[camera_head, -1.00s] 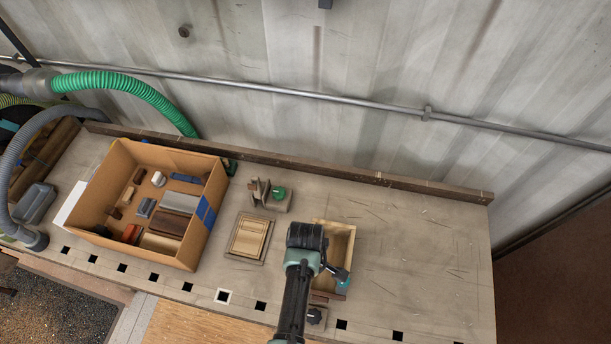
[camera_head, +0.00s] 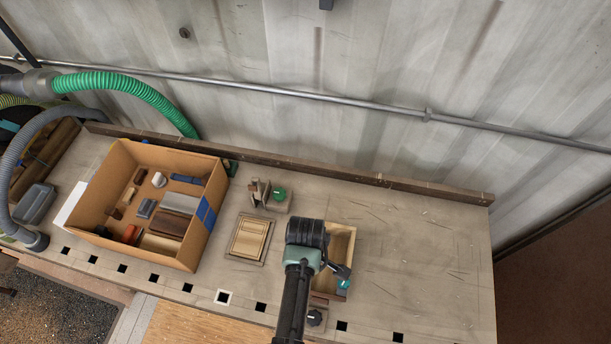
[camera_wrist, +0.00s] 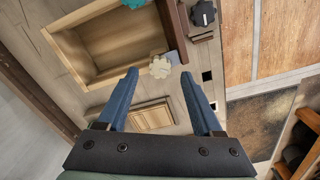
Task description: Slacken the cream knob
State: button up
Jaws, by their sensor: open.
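The cream knob (camera_wrist: 160,67) has a lobed edge and shows in the wrist view at the lower right corner of an open wooden box (camera_wrist: 118,42). My gripper (camera_wrist: 159,74) is open, with its two blue fingers on either side of the knob in the picture. No contact with the knob is visible, and I cannot tell how far the tips are above it. In the head view my arm and wrist cover the knob and the near side of the wooden box (camera_head: 348,243).
A black knob (camera_wrist: 203,13) sits beside the box; it also shows in the head view (camera_head: 315,317). A wooden panel (camera_head: 249,239), a green knob (camera_head: 279,194) on a block and a cardboard box (camera_head: 113,184) with several pieces stand left. The bench (camera_head: 425,255) is clear at right.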

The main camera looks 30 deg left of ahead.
notch_tip(320, 180, up, 10)
jog(key=b, duration=0.1)
dwell(0.7)
